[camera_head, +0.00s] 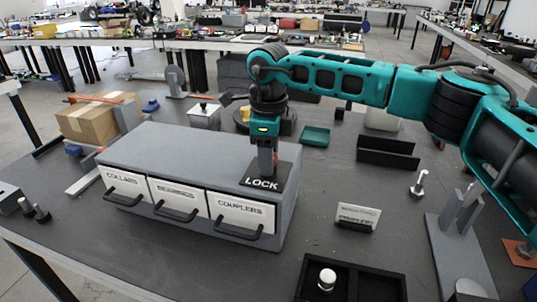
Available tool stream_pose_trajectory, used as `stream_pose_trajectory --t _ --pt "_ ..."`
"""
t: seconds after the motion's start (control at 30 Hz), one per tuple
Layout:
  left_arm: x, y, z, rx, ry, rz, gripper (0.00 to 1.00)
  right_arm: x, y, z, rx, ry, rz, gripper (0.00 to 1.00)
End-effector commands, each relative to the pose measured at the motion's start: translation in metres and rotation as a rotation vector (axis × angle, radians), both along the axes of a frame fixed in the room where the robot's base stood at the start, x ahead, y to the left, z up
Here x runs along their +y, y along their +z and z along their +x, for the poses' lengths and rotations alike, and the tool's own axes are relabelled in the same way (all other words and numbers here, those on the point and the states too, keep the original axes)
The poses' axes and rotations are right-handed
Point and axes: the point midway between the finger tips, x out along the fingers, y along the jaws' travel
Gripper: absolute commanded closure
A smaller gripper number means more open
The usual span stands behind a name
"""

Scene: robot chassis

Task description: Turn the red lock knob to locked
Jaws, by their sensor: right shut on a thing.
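A grey drawer cabinet (165,150) stands on the dark table, with white drawer fronts facing me. A black plate marked LOCK (262,184) lies on its top at the right end. My right gripper (266,166) points straight down over this plate and is shut on the lock knob. The fingers hide nearly all of the knob, so its red colour and the way it points cannot be made out. All drawers look closed; the right one is labelled COUPLERS (240,211). My left gripper is out of view.
A cardboard box (95,120) sits left of the cabinet. A black tray (350,285) holding a pale knob-like part, a small label stand (358,217) and a grey bracket (455,235) are at the right. A green tray (315,136) lies behind.

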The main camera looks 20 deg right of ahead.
Motion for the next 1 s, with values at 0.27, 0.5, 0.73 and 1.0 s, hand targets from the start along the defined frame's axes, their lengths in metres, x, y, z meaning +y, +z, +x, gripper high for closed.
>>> stream_pose_trajectory --t 0.27,0.5,0.73,1.0 --pt "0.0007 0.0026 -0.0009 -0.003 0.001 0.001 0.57 0.0001 0.0017 0.0005 -0.002 -0.262 0.001 0.9" --pt "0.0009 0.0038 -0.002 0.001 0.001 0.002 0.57 -0.0001 0.0018 0.0005 -0.003 -0.486 0.0 0.9" --pt "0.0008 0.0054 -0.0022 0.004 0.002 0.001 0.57 -0.0001 0.0017 0.0005 -0.002 -0.672 0.001 0.9" --pt "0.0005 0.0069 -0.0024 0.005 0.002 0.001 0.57 -0.0001 0.0018 0.0008 -0.003 -0.818 0.001 0.9"
